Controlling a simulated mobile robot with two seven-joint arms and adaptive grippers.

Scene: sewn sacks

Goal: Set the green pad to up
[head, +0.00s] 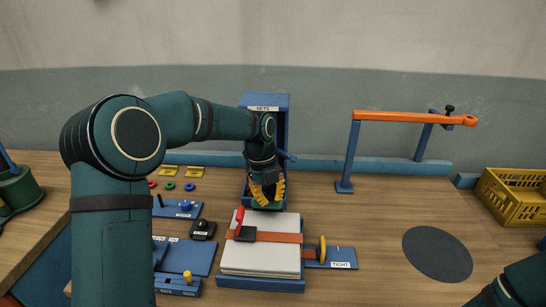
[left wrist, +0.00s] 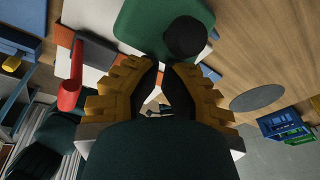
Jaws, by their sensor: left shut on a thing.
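The green pad (left wrist: 138,28) shows at the top of the left wrist view, with a round black knob (left wrist: 185,37) on it. My left gripper (head: 266,194) is in front of the tall blue stand (head: 265,100), just beyond the pale stack (head: 262,263). In the left wrist view its yellow-backed fingers (left wrist: 166,66) come together close by the black knob. It is shut on the pad's knob as far as I can see; the contact is partly hidden. In the head view the gripper mostly hides the pad. My right gripper is not in view.
An orange strap with a red handle (head: 239,217) crosses the stack, and a yellow lever (head: 322,250) stands beside it. An orange bar on blue posts (head: 347,160) stands at the back right. A yellow crate (head: 505,195) is far right. Wood around the dark disc (head: 437,253) is clear.

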